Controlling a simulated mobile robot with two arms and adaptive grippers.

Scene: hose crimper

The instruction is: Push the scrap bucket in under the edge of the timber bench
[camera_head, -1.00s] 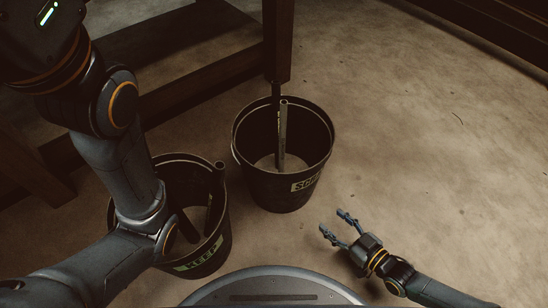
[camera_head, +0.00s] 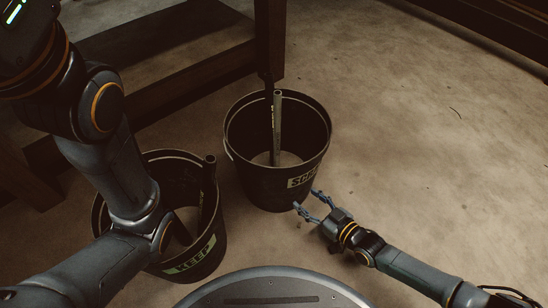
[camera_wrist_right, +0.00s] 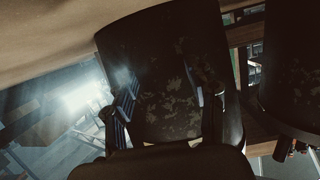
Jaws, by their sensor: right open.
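The timber bench's leg (camera_head: 270,40) rises just behind the bucket's far rim. My right gripper (camera_head: 305,199) is open, its fingertips at the bucket's near right side; I cannot tell whether they touch. In the right wrist view the bucket wall (camera_wrist_right: 165,75) fills the middle, between and beyond the fingers (camera_wrist_right: 165,110). My left arm crosses the left side; its gripper is out of view.
A second bucket labelled KEEP (camera_head: 196,262) stands left and nearer, with hose pieces in it, partly behind my left arm. The bench's lower timber rail (camera_head: 190,84) runs to the left. The floor (camera_head: 430,130) to the right is clear.

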